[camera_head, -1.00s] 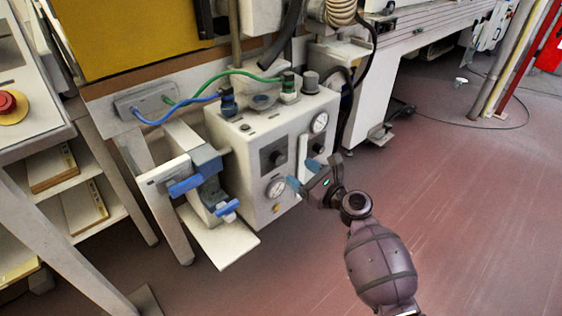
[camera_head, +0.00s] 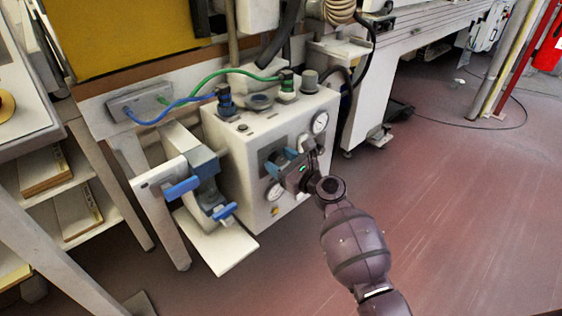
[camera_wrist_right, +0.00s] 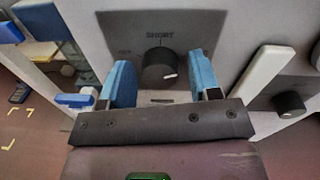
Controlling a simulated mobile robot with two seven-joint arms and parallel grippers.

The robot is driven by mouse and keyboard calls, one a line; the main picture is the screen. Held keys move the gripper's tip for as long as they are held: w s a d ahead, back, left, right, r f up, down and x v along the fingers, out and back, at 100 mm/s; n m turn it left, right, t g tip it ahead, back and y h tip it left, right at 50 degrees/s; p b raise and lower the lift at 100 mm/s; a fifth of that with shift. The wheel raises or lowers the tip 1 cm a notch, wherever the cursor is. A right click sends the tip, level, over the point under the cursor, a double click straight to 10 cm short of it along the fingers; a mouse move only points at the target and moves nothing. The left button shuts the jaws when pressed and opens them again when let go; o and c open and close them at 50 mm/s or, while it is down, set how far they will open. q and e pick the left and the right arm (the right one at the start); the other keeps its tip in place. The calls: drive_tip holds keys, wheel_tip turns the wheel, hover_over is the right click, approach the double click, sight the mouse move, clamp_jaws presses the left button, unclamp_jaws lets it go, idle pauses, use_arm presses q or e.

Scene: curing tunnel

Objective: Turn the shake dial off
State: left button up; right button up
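A black round dial (camera_wrist_right: 158,68) with a white pointer mark sits on a dark plate (camera_wrist_right: 187,28) in the right wrist view. The plate reads "SHORT" above the dial, with a fainter label at its left that looks like "OFF". The white mark sits at the dial's lower right. My right gripper (camera_head: 284,158) is at the front of the white machine (camera_head: 237,150) and hides this dial in the head view. Its blue fingers are open, one on each side of the dial; contact cannot be told. My left gripper is out of view.
A second black dial (camera_wrist_right: 289,104) is to the right, beyond a white upright bar (camera_wrist_right: 262,76). The floor to the right is open.

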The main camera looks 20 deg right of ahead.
drive_tip(key=c, duration=0.7)
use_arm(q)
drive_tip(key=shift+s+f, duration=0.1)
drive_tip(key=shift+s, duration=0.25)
use_arm(e)
drive_tip(key=shift+c, duration=0.2)
